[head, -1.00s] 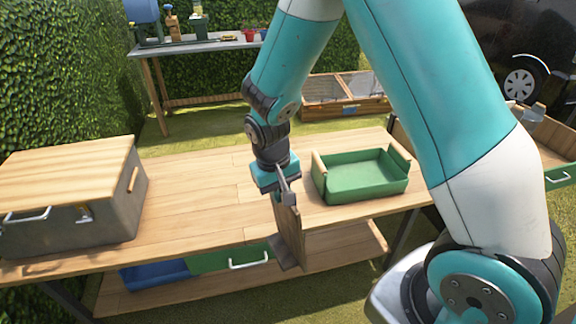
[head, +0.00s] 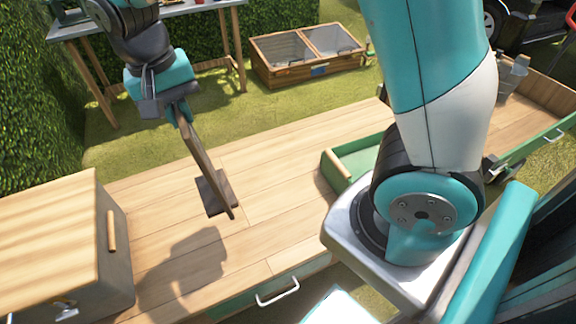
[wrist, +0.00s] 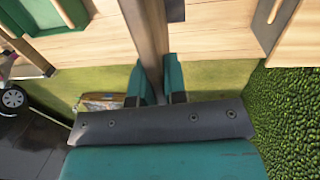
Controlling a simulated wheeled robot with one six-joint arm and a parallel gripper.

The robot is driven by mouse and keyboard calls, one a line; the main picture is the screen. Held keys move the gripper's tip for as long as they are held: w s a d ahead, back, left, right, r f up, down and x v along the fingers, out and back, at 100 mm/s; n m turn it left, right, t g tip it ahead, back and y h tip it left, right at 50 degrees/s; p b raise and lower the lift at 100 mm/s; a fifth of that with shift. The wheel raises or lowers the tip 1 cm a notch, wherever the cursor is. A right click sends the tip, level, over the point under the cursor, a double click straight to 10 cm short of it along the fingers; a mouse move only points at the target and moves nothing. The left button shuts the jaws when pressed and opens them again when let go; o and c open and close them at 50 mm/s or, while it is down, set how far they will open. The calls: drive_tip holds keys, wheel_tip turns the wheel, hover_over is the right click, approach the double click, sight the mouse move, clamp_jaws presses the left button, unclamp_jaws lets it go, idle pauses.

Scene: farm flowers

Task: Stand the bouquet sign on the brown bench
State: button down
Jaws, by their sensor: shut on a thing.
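The bouquet sign (head: 208,165) is a thin brown wooden board on a dark flat foot, seen nearly edge-on; its face and any lettering do not show. My gripper (head: 182,118) is shut on the top of its board. The sign hangs tilted in the head view above the brown bench (head: 285,150), with a shadow on the planks to its lower left. In the wrist view the board (wrist: 146,35) stands between the green fingertips (wrist: 160,88); its foot is not clear there.
A grey box with a wooden lid (head: 60,235) stands on the bench at left. A green tray (head: 350,160) sits at right, partly behind my arm. Bare planks lie between them. A cold frame (head: 305,55) and grey-topped table (head: 190,8) stand behind.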

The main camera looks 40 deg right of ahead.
sight(209, 193)
drive_tip(key=shift+w+r, duration=0.25)
drive_tip(key=shift+w, duration=0.05)
wheel_tip(209, 193, down, 20)
drive_tip(key=shift+f+p, duration=0.1)
drive_tip(key=shift+p, duration=0.5)
drive_tip(key=c, duration=1.2)
unclamp_jaws()
drive_tip(key=shift+f, duration=0.1)
drive_tip(key=shift+o, duration=0.2)
